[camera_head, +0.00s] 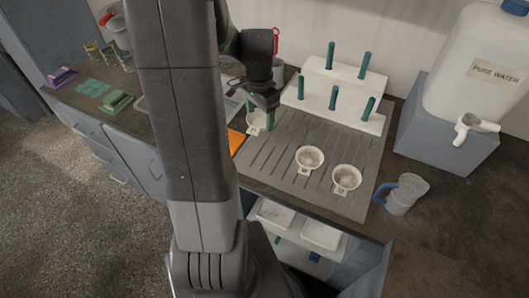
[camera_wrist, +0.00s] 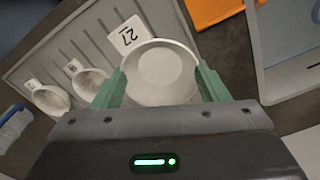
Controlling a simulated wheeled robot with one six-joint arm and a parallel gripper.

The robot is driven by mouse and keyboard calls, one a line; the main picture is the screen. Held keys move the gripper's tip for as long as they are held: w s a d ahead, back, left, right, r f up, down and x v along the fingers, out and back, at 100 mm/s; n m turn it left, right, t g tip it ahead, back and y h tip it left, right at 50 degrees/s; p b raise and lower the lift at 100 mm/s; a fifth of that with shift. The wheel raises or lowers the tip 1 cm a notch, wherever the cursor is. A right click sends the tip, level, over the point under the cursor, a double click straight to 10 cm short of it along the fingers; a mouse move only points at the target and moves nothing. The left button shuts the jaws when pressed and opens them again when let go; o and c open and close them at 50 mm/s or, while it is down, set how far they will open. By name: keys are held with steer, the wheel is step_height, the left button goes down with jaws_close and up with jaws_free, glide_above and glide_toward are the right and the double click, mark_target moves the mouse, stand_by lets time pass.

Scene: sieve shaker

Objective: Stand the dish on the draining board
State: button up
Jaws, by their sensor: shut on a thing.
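A small white round dish with a tag reading 27 (camera_wrist: 160,72) sits between the green fingers of my gripper (camera_wrist: 163,88), which is shut on it. In the head view the held dish (camera_head: 256,122) is at the left end of the grey draining board (camera_head: 285,150), below my gripper (camera_head: 263,108). I cannot tell whether it touches the board. Two similar tagged white dishes stand on the board: one near the middle (camera_head: 310,157) and one to its right (camera_head: 346,178). Both also show at left in the wrist view.
A white stepped rack with green pegs (camera_head: 335,93) stands behind the board. A clear jug with a blue handle (camera_head: 405,193) is to the right, below a large water container (camera_head: 478,70). An orange item (camera_head: 236,140) lies left of the board. The board's middle left is bare.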

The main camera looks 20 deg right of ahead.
steer(key=shift+s+d+m, duration=0.25)
steer(key=shift+s+m, duration=0.05)
steer(key=shift+s, duration=0.05)
steer(key=shift+s+f, duration=0.15)
steer(key=shift+f, duration=0.1)
step_height(320, 180, down, 9)
steer(key=shift+f, duration=0.15)
steer(key=shift+f, duration=0.15)
steer(key=o, duration=1.1)
steer(key=shift+o, duration=0.2)
step_height(320, 180, up, 12)
steer(key=shift+r, duration=0.2)
